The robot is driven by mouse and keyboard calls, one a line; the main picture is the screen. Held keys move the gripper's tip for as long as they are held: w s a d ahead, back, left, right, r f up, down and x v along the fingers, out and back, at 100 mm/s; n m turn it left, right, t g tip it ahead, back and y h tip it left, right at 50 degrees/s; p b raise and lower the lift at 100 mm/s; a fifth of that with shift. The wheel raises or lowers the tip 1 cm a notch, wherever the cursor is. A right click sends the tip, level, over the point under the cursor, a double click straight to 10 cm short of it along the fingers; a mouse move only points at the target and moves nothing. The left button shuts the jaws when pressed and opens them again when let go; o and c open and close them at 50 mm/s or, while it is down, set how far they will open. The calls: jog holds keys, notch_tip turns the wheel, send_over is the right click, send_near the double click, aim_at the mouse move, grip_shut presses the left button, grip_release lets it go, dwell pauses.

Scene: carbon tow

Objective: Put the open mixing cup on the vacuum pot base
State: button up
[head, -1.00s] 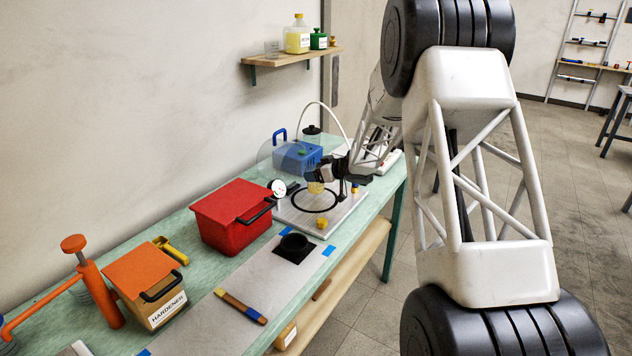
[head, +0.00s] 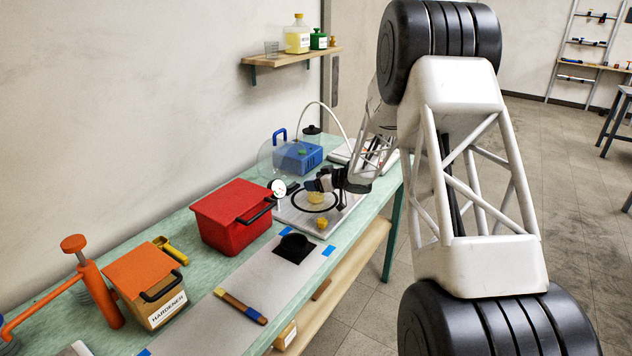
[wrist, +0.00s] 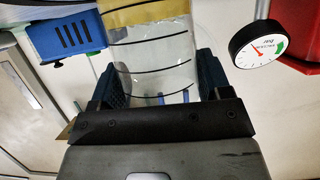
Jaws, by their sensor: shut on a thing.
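The clear mixing cup (wrist: 150,60) has black graduation lines and a yellow band. In the wrist view it stands between the dark fingers of my gripper (wrist: 155,90), which is shut on it. In the head view the cup (head: 316,197) shows its yellow contents, and my gripper (head: 322,184) reaches it from the right and above. The vacuum pot base (head: 343,212) is a pale plate with a black ring. The cup appears within the ring; I cannot tell whether its bottom touches the plate.
A pressure gauge (head: 278,187) stands at the base's left edge, beside a red box (head: 232,215). A small yellow piece (head: 321,222) is at the plate's front. A blue pump (head: 298,156) stands behind. A brush (head: 240,306) lies on the grey mat.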

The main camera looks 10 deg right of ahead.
jog(key=o, duration=1)
jog(key=shift+c, duration=0.2)
jog(key=shift+r, duration=0.15)
jog(key=shift+s+d+r, duration=0.25)
jog(key=shift+s+d, duration=0.05)
jog(key=shift+d, duration=0.1)
jog(key=v, duration=1.1)
